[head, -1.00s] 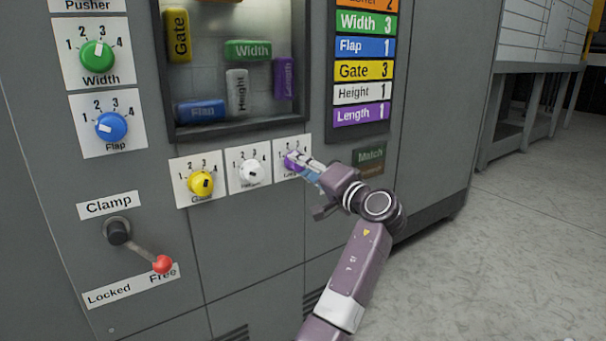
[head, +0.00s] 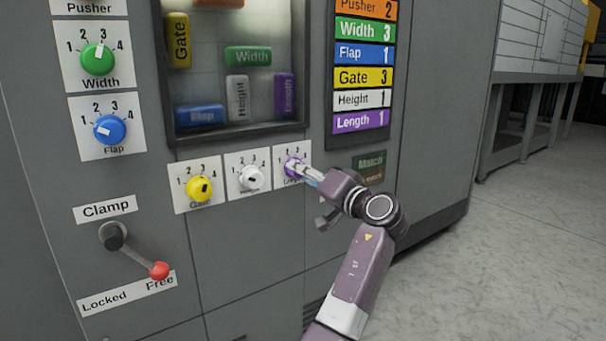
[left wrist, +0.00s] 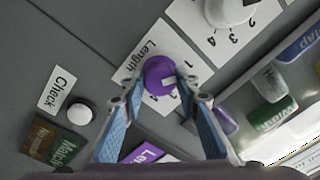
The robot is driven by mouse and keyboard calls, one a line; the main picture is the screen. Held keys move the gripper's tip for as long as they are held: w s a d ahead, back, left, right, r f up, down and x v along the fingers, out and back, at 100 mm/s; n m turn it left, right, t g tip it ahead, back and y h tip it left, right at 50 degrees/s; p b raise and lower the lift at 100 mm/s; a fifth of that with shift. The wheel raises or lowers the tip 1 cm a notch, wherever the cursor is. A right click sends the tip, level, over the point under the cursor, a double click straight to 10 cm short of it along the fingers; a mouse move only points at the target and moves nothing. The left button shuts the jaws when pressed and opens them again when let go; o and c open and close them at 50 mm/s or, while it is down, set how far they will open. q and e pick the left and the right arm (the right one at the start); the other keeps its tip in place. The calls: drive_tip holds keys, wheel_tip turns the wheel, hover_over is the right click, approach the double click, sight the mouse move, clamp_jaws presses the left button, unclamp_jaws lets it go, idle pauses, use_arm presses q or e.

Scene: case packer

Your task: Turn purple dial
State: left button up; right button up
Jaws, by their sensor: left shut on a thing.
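The purple dial (head: 291,164) sits on a white Length plate at the lower right of the panel. My left gripper (head: 298,167) reaches it from the right and is shut on it. In the left wrist view the two blue-padded fingers of that gripper (left wrist: 161,92) stand on either side of the purple dial (left wrist: 158,70). A white mark shows on the dial, but the number it points at is not clear. The Length readout (head: 361,122) shows 1. My right gripper is in neither view.
The white Height dial (head: 251,178) and yellow Gate dial (head: 199,189) are close on the left. The Match sign (head: 370,163) is just right of my gripper. A white Check button (left wrist: 80,114) shows in the wrist view. The clamp lever (head: 135,255) is lower left.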

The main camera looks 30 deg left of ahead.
use_arm(q)
drive_tip(key=o, duration=1.2)
drive_tip(key=shift+f, duration=0.1)
drive_tip(key=shift+c, duration=0.2)
drive_tip(key=v, duration=1.2)
